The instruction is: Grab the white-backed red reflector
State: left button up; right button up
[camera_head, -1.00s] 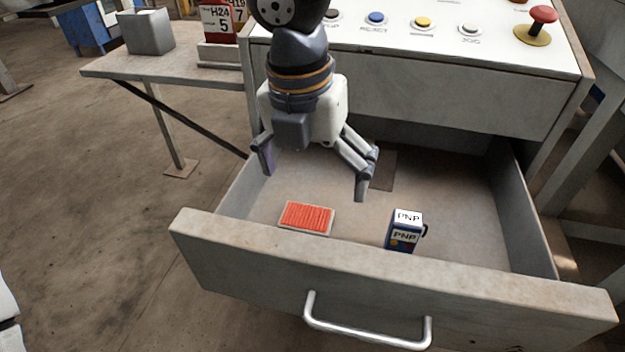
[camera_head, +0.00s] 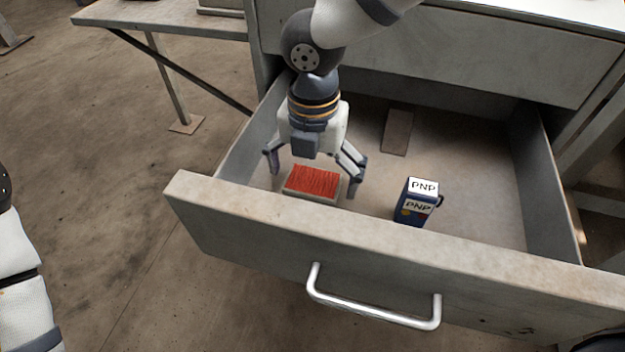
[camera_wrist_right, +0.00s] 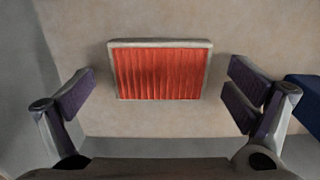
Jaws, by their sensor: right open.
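The red reflector (camera_head: 313,181) with a pale backing rim lies flat on the floor of the open drawer, near its front left. In the right wrist view the reflector (camera_wrist_right: 161,71) is centred between the fingers, touching neither. My right gripper (camera_head: 311,178) is open and empty, pointing down over the reflector, with a finger on each side of it. Its two fingers also show in the right wrist view (camera_wrist_right: 160,100). My left gripper is not in view; part of my left arm shows at the left edge of the head view.
The open drawer (camera_head: 380,240) has a raised front wall with a metal handle. A blue PNP box (camera_head: 416,202) stands to the right of the reflector. A dark flat plate (camera_head: 397,132) lies further back. The drawer's right side is bare.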

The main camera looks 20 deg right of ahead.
jog(key=shift+r, duration=0.1)
jog(key=c, duration=1.3)
jog(key=shift+o, duration=0.2)
jog(key=shift+r, duration=0.1)
